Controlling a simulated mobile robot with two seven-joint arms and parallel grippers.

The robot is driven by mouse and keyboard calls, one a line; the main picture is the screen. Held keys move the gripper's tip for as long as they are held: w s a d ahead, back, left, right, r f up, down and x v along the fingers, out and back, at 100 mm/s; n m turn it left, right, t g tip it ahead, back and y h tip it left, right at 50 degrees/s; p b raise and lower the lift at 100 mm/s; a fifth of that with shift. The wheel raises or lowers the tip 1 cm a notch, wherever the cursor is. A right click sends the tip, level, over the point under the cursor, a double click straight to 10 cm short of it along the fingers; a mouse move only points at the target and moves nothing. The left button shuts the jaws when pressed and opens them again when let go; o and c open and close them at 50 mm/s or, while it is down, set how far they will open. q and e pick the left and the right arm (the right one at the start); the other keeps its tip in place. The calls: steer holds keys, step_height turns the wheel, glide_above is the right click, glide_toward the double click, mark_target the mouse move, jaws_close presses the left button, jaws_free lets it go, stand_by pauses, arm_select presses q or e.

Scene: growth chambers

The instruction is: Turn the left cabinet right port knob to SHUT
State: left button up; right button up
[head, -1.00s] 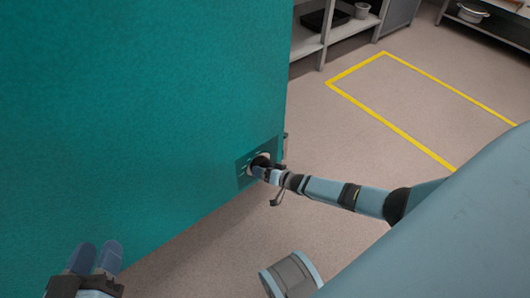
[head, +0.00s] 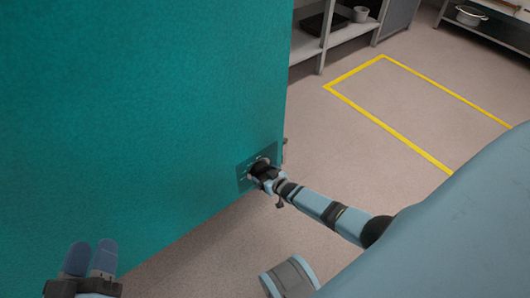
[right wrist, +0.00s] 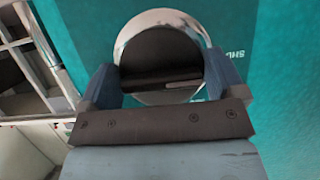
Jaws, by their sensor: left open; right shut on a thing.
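The teal cabinet (head: 140,110) fills the left of the head view. A darker port plate (head: 243,178) with white marks is low near its right edge. My right gripper (head: 262,172) is at this plate and hides most of the knob. In the right wrist view the round knob (right wrist: 160,50), with a dark face and a pale shiny rim, sits between the two blue fingers of my right gripper (right wrist: 162,78), shut on it. Partly cut white lettering (right wrist: 237,65) shows on the teal plate to the right of it.
Metal shelves (head: 305,45) with a dark tray and a small pot stand behind the cabinet. A yellow floor outline (head: 400,128) marks open floor to the right. Another bench with a bowl (head: 470,16) is at the top right.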

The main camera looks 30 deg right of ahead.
stand_by(0.4)
steer(key=o, duration=0.7)
steer(key=shift+c, duration=0.2)
arm_select(q)
step_height(320, 180, up, 6)
steer(key=t+p, duration=0.2)
steer(key=p, duration=0.3)
steer(key=shift+n+g+y, duration=0.3)
steer(key=shift+g+y, duration=0.4)
steer(key=shift+g, duration=0.1)
steer(key=shift+a+f+p, duration=0.25)
steer(key=shift+a+f, duration=0.05)
steer(key=shift+f, duration=0.45)
steer(key=shift+a+f+p, duration=0.3)
steer(key=shift+a+f, duration=0.05)
steer(key=shift+f, duration=0.45)
steer(key=shift+a+f+p, duration=0.25)
steer(key=shift+a+f, duration=0.05)
steer(key=shift+f, duration=0.45)
arm_select(e)
steer(key=a+v, duration=0.1)
steer(key=v, duration=1.2)
steer(key=shift+s+d, duration=0.35)
steer(key=shift+d, duration=0.15)
steer(key=shift+r, duration=0.2)
